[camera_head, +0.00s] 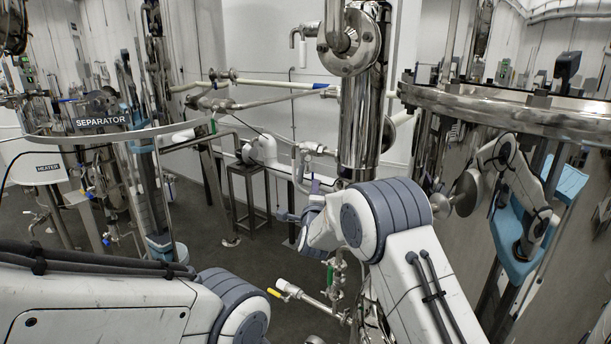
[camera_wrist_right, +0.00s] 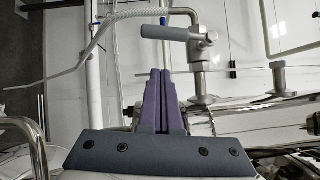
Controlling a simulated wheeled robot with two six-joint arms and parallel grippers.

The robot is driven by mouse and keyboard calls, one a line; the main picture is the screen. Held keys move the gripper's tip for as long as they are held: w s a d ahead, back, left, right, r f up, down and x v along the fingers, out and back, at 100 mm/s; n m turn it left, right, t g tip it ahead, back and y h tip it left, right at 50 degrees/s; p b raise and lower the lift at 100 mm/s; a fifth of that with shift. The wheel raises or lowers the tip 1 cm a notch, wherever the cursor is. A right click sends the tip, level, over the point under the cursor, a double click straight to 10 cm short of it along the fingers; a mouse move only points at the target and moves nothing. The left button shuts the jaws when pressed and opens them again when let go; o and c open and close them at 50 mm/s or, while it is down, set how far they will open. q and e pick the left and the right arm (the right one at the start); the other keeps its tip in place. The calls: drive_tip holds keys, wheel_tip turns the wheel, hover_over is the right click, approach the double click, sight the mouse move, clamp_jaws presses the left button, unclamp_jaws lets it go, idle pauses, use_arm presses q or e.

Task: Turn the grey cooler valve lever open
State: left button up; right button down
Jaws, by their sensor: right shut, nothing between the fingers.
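In the right wrist view, a grey lever (camera_wrist_right: 164,32) with a rounded handle extends left from a metal valve fitting (camera_wrist_right: 199,45). It looks like the cooler valve lever. My right gripper (camera_wrist_right: 161,76) has its two purple fingers pressed together and empty. In that view its tips are just below the lever, with a visible gap in the picture; the depth between them is unclear. My left gripper is out of view.
The shiny vertical column (camera_head: 361,120) stands behind my right arm. A large steel tank (camera_head: 480,107) is at the right. A yellow-handled valve (camera_head: 280,290) lies below my right gripper. A small dark stand (camera_head: 250,190) is to its left. Open floor (camera_head: 205,220) shows at centre left.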

sight(302, 167)
drive_tip(key=w+a+p, duration=0.1)
drive_tip(key=w+a, duration=0.1)
drive_tip(key=w, duration=0.1)
drive_tip(key=shift+a+r+p, duration=0.3)
drive_tip(key=shift+a+p, duration=0.05)
drive_tip(key=shift+p, duration=0.05)
